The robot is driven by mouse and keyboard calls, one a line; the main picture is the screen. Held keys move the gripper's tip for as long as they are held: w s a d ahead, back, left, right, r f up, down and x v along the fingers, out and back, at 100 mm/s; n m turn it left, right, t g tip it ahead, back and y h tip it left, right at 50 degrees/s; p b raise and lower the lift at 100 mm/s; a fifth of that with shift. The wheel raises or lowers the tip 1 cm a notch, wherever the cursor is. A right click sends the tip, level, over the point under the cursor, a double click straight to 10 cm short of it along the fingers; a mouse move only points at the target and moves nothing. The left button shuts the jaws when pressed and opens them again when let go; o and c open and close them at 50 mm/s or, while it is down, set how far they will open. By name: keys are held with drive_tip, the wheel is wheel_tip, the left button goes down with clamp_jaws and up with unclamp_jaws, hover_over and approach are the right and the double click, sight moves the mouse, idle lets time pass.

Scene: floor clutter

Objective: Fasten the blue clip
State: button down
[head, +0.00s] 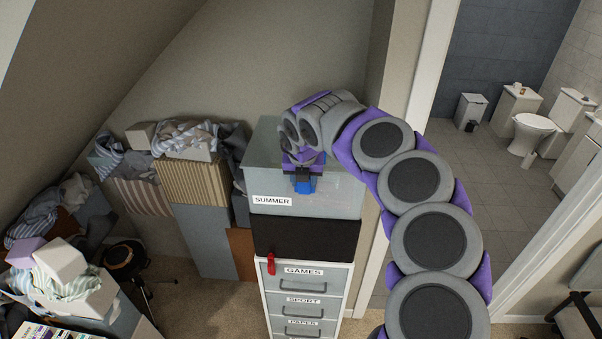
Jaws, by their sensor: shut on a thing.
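The blue clip (304,185) is on the upper front of the translucent box labelled SUMMER (330,205). My gripper (303,172) reaches in from the right and is shut on the blue clip. Its dark fingers cover the upper part of the clip, so I cannot tell how the clip sits against the lid. The box rests on a black box (300,242), which stands on a white drawer unit (305,300).
A red tag (271,263) hangs at the black box's lower left. Boxes heaped with clothes (190,145) stand to the left under a sloped ceiling. A doorway on the right opens to a bathroom with a toilet (533,128). Some carpet is clear left of the drawers.

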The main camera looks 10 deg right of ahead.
drive_tip(key=shift+w+r, duration=0.1)
drive_tip(key=shift+r, duration=0.05)
drive_tip(key=c, duration=0.7)
unclamp_jaws()
drive_tip(key=shift+w, duration=0.1)
drive_tip(key=b+v, duration=0.1)
drive_tip(key=v, duration=1.6)
drive_tip(key=shift+a+b, duration=0.15)
drive_tip(key=shift+b, duration=0.25)
